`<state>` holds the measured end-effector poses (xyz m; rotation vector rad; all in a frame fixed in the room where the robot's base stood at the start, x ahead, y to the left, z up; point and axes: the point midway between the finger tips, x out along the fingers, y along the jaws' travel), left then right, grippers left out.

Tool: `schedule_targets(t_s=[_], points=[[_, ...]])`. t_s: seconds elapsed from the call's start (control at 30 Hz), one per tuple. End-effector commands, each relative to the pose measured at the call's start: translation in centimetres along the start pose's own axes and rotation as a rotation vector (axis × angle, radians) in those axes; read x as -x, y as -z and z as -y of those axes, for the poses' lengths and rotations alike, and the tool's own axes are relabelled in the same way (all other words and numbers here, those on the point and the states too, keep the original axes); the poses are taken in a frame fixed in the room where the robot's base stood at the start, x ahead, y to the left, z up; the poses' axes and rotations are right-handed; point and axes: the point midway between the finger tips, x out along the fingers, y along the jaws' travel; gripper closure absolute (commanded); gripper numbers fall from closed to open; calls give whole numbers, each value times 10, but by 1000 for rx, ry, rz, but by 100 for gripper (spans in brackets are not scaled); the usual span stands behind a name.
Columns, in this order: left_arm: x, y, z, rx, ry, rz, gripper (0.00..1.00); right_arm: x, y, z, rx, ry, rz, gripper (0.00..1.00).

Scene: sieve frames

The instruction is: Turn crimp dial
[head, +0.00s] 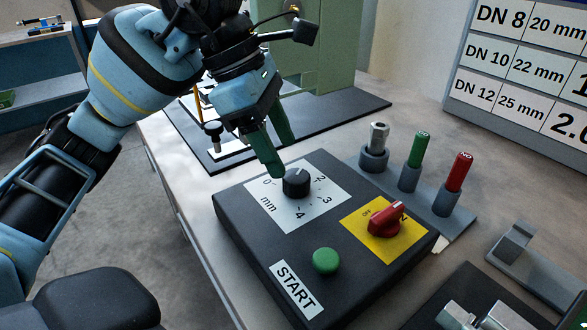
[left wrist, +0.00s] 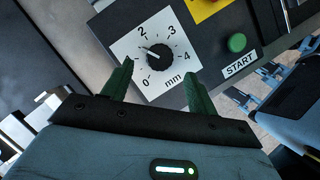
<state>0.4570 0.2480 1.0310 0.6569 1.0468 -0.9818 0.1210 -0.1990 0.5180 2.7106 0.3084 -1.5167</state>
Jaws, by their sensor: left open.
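The crimp dial is a round black knob (head: 296,183) on a white plate (head: 312,213) marked in mm up to 4, on a dark control box (head: 250,235). In the left wrist view the knob (left wrist: 155,58) shows a white pointer line aimed between the low marks and 2. My left gripper (head: 283,160) has green fingers, spread open, pointing down at the plate. One fingertip is close beside the knob and covers part of the scale in the head view. In the left wrist view the knob lies just past the gap between the fingertips (left wrist: 159,70); contact cannot be told. My right gripper is not in view.
The box also carries a green START button (head: 325,261) and a red switch (head: 386,218) on a yellow plate. Pegs with grey, green (head: 417,149) and red (head: 460,172) tops stand behind it. A green machine (head: 330,45) and a size chart (head: 520,75) are at the back.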

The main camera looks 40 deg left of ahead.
Motion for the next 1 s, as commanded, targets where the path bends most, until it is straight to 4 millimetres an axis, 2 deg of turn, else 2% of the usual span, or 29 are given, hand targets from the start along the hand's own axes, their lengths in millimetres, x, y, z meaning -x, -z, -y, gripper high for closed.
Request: schedule_targets(t_s=[0.1, 0.3, 0.7, 0.77, 1.0], points=[[-21, 1, 0, -1, 3, -2, 41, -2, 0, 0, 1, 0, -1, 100], [-44, 0, 0, -1, 3, -1, 41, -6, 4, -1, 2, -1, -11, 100], [-52, 0, 0, -1, 0, 1, 41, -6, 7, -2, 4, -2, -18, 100], [-52, 0, 0, -1, 0, 0, 46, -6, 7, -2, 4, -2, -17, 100], [-52, 0, 0, -1, 1, 0, 78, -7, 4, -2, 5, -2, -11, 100]])
